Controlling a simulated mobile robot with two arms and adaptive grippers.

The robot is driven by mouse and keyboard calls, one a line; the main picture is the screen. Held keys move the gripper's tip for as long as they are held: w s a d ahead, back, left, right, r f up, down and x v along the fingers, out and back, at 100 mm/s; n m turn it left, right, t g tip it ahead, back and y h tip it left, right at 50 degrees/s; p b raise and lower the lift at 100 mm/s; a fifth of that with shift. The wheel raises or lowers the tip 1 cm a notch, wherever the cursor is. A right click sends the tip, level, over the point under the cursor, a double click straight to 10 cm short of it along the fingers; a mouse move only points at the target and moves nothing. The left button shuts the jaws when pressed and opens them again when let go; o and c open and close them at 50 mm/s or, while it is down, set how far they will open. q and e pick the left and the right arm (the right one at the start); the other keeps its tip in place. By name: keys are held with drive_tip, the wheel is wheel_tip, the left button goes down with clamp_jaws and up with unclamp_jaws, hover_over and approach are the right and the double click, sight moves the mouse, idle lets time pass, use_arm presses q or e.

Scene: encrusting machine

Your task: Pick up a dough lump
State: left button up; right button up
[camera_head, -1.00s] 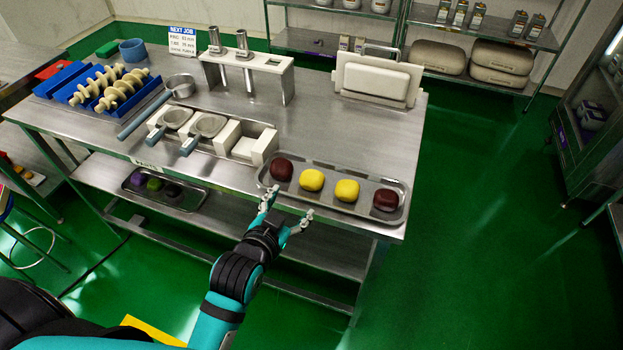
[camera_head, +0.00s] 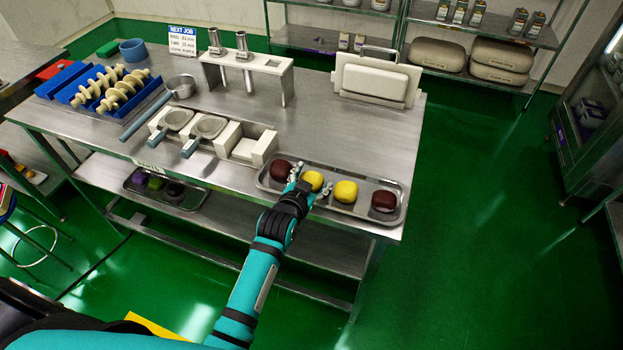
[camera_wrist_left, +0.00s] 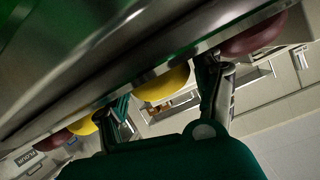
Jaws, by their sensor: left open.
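A metal tray (camera_head: 352,212) at the table's front edge holds a row of dough lumps: a dark red lump (camera_head: 281,170), a yellow lump (camera_head: 312,179), a second yellow lump (camera_head: 346,191) and another dark red lump (camera_head: 384,201). My left gripper (camera_head: 312,183) is open at the left yellow lump, with one finger on either side of it. In the left wrist view this yellow lump (camera_wrist_left: 163,84) shows between the two open fingers (camera_wrist_left: 160,95). I cannot tell whether the fingers touch it. My right gripper is not in view.
White holders with strainers (camera_head: 208,128) stand left of the tray. A metal stand (camera_head: 246,65) and a white board (camera_head: 374,78) stand behind. A lower shelf (camera_head: 230,207) runs under the table. The tabletop behind the tray is clear.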

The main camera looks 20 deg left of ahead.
use_arm(q)
drive_tip(key=shift+c, duration=0.3)
drive_tip(key=c, duration=1.1)
drive_tip(key=shift+c, duration=0.8)
